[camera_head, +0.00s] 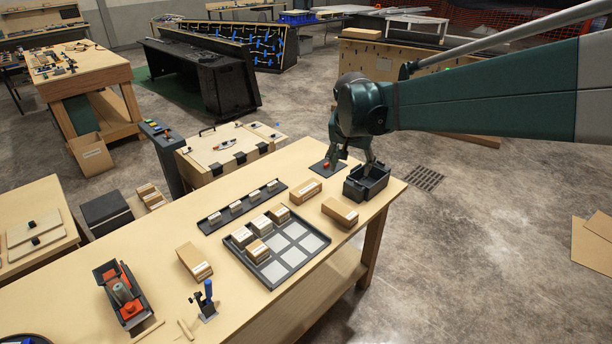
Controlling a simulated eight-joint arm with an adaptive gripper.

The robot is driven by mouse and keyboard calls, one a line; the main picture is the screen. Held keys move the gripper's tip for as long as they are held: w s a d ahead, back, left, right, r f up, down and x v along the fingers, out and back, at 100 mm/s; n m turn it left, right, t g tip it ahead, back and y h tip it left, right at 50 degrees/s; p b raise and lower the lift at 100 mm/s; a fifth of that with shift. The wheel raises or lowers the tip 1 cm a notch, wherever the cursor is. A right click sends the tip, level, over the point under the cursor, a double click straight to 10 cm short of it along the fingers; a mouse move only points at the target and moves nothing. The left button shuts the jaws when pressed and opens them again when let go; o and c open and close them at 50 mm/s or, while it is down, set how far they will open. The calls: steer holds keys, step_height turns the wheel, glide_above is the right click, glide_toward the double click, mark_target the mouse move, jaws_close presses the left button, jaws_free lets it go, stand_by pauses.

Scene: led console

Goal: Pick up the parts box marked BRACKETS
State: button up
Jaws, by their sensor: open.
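Several small cardboard boxes with white labels are on the wooden table. The label text is too small to read, so I cannot tell which is marked BRACKETS. One loose box (194,262) lies left of the grey tray, another loose box (307,191) lies behind the tray, and a third loose box (340,212) lies to its right. More boxes (258,250) sit in the tray's left compartments. My gripper (349,170) is open, pointing down at the table's far right end, beside and partly in front of a black bin (367,186). It appears empty and apart from the boxes.
The grey tray (297,264) has several empty compartments. A dark rail (222,218) with small labelled pieces stands behind it. A red-and-black tool holder (122,292) and a blue-handled tool (206,298) stand at the left.

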steer(key=w+a+f+m+h, duration=0.1)
steer(key=w+a+f, duration=0.3)
steer(key=w, duration=0.3)
steer(key=w+a+f+m, duration=0.1)
steer(key=w+a+f, duration=0.2)
steer(key=w+f, duration=0.3)
steer(key=m+g+p, duration=0.1)
steer(key=m, duration=0.1)
glide_toward(306, 187)
steer(key=shift+w+d+f+h, duration=0.1)
steer(key=shift+f+h, duration=0.1)
steer(key=shift+f, duration=0.2)
steer(key=shift+w+f+h, duration=0.15)
steer(key=shift+f+h, duration=0.05)
steer(key=shift+f, duration=0.15)
steer(key=shift+w+a+f, duration=0.25)
steer(key=shift+f, duration=0.25)
steer(key=shift+f, duration=0.1)
steer(key=shift+x, duration=1.2)
steer(key=shift+d, duration=0.1)
steer(key=shift+x, duration=2.6)
steer(key=shift+s, duration=0.1)
